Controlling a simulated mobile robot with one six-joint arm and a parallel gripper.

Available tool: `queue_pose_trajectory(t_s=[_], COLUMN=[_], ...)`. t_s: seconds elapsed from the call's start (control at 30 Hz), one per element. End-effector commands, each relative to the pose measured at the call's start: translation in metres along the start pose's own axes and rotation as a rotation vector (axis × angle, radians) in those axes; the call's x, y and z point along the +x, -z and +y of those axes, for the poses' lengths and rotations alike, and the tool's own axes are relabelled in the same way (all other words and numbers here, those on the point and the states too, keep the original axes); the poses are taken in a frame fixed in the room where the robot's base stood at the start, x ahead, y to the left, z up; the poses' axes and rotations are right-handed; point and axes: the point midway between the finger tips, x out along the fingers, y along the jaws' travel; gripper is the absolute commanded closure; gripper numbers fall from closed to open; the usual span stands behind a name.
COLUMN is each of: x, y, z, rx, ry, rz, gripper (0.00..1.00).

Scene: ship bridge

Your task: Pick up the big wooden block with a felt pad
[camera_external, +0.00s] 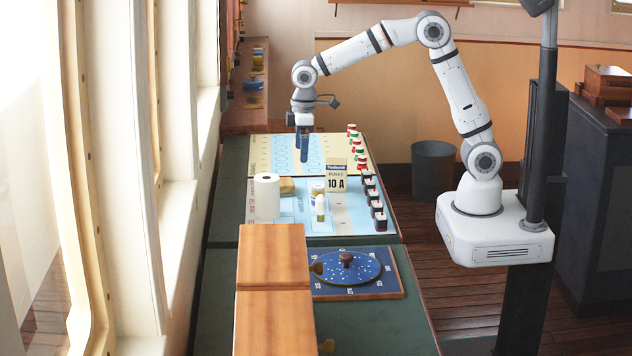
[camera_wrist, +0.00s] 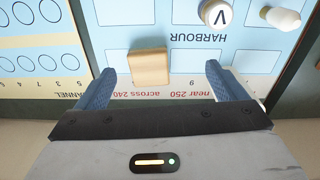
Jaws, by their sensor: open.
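A light wooden block (camera_wrist: 150,67) lies on the pale blue chart panel, seen from above in the wrist view. In the external view the block (camera_external: 287,186) shows as a small tan shape just right of a white roll. No felt pad is visible on the faces I see. My gripper (camera_external: 303,158) points down over the far panel, beyond the block in the picture. In the wrist view its two blue fingers (camera_wrist: 160,70) are apart, with the block between them in the picture. Nothing is held.
The white roll (camera_external: 267,196) stands left of the block. A small bottle (camera_external: 320,205) and a "FUSES 10 A" sign (camera_external: 337,176) stand to the right. Nearer are wooden boxes (camera_external: 272,257) and a blue disc (camera_external: 346,267).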

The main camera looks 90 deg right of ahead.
Motion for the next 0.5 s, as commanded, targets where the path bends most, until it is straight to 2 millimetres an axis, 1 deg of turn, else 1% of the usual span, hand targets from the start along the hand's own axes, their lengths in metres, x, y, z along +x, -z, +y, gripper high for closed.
queue_pose_trajectory(t_s=[0.03, 0.1, 0.2, 0.33, 0.5], x=[0.009, 0.020, 0.032, 0.041, 0.057], y=[0.015, 0.031, 0.047, 0.056, 0.057], z=[0.005, 0.011, 0.016, 0.020, 0.020], rx=[-0.004, -0.010, -0.015, -0.020, -0.021], ry=[0.002, 0.004, 0.007, 0.008, 0.009], rz=[-0.015, -0.027, -0.039, -0.047, -0.050], gripper=[0.09, 0.09, 0.09, 0.09, 0.09])
